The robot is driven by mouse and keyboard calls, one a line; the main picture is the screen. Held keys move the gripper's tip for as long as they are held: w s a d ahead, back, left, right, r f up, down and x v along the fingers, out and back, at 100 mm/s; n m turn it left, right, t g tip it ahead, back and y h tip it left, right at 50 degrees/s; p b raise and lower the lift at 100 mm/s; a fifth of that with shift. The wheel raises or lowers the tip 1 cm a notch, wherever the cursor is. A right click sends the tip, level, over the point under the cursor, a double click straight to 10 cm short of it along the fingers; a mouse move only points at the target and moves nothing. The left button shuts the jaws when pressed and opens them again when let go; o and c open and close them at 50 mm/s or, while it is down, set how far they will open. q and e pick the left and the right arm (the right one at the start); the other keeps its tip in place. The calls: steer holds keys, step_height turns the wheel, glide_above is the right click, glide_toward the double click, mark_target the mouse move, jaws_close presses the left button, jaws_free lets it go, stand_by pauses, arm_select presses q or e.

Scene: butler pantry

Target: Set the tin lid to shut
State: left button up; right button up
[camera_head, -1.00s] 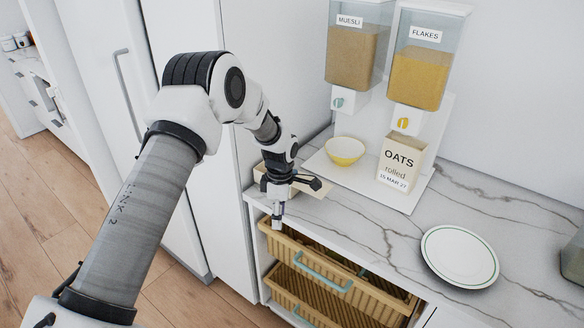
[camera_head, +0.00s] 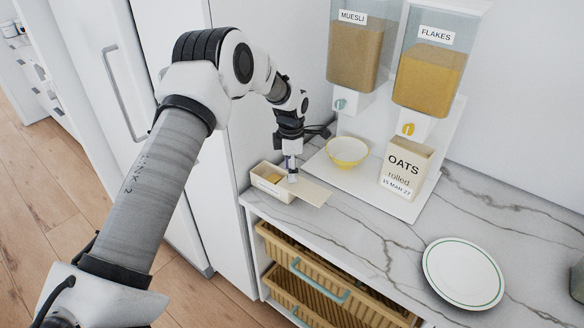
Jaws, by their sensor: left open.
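A small cream rectangular tin (camera_head: 262,185) stands on the counter's left end, beside the tall white cabinet. Its flat lid (camera_head: 314,193) sticks out to the right of the box. The left part of the tin is open, with something yellow-brown inside. My left gripper (camera_head: 291,176) points down over the lid's left part, near the tin's opening. It is open, and its fingertips are at or just above the lid; I cannot tell whether they touch. The gripper hides part of the lid and of the tin's far side. My right gripper is not in view.
A yellow bowl (camera_head: 347,152) and an oats box (camera_head: 405,168) stand on the white dispenser base behind the lid. A white plate (camera_head: 463,274) lies at the right. Wicker drawers (camera_head: 350,292) are below the counter. The marble middle (camera_head: 385,230) is clear.

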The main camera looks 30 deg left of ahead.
arm_select(q)
steer(key=shift+w+a+f, duration=0.1)
steer(key=shift+w+f, duration=0.05)
steer(key=shift+f, duration=0.35)
steer(key=shift+w+f, duration=0.15)
steer(key=shift+f, duration=0.3)
steer(key=shift+s+r, duration=0.2)
steer(key=shift+s, duration=0.05)
jaws_close()
steer(key=a, duration=0.7)
steer(key=shift+w+a+p, duration=0.1)
steer(key=shift+w+p, duration=0.1)
steer(key=shift+p, duration=0.2)
jaws_free()
steer(key=shift+w, duration=0.1)
